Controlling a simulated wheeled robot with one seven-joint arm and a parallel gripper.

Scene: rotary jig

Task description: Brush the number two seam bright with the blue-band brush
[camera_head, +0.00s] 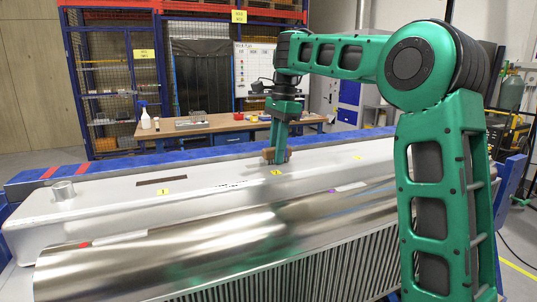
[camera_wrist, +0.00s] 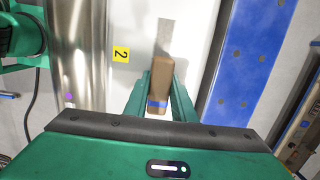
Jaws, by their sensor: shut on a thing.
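My gripper (camera_head: 277,150) is shut on a wooden brush (camera_wrist: 160,75) with a blue band (camera_wrist: 157,103) near its end. The brush also shows as a small brown block (camera_head: 267,153) in the head view, low over the white tank top. The yellow number two tag (camera_wrist: 121,54) lies beside the brush in the wrist view, and it also shows in the head view (camera_head: 276,172). A faint grey, speckled strip (camera_wrist: 166,28) runs out from the brush's far end. In the head view a pale strip with dark specks (camera_head: 232,184) lies left of the tag. Bristle contact is hidden.
The number one tag (camera_head: 163,192) sits by a dark brown strip (camera_head: 162,180). Another yellow tag (camera_head: 357,157) is at the right. A shiny metal cylinder (camera_head: 200,240) runs along the front, a blue rail (camera_head: 120,170) behind. A workbench (camera_head: 225,125) stands at the back.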

